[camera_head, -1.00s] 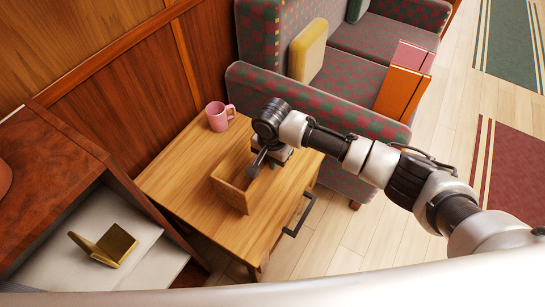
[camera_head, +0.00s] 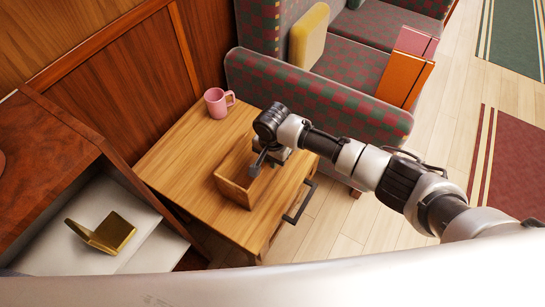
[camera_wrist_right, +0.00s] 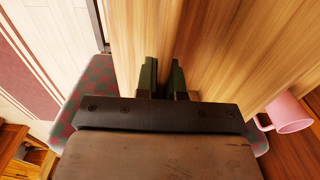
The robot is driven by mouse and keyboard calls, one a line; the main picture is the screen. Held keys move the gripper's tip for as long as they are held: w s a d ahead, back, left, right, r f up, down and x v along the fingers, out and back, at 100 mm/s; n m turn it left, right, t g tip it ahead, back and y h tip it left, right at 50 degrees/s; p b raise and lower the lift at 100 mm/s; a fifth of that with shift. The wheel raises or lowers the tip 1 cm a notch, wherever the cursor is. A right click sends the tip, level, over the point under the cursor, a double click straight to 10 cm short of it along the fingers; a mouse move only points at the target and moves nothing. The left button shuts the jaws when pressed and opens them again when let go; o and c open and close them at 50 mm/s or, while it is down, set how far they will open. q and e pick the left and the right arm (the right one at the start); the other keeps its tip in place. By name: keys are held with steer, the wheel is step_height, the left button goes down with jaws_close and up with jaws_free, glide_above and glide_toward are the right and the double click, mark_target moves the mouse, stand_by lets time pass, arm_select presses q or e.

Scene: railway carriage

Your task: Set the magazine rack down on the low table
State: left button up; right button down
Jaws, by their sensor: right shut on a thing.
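The magazine rack (camera_head: 234,192) is a small open-topped wooden box, upright over the middle of the low table (camera_head: 190,165). It is on or just above the wooden top; I cannot tell if they touch. My right gripper (camera_head: 257,168) is shut on the rack's wall at its right side, and the wrist hides part of the rack. In the right wrist view, the dark fingers of my right gripper (camera_wrist_right: 163,80) point down over wood grain; rack and table are hard to tell apart there. My left gripper is not in view.
A pink mug (camera_head: 216,103) stands at the table's back corner. A checked sofa (camera_head: 330,97) stands behind the table. A cabinet with a gold bookend-like object (camera_head: 110,232) is at left. Bare tabletop lies left of the rack.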

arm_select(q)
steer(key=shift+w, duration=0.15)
arm_select(e)
steer(key=shift+w+a+f, duration=0.1)
stand_by(0.4)
steer(key=c, duration=1.2)
jaws_free()
steer(key=shift+c, duration=0.2)
steer(key=shift+o, duration=0.4)
steer(key=shift+s+f, duration=0.2)
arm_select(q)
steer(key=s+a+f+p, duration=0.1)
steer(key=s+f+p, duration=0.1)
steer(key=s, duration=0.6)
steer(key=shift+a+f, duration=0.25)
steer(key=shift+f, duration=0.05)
arm_select(e)
step_height(320, 180, up, 11)
steer(key=shift+w+r, duration=0.1)
jaws_close()
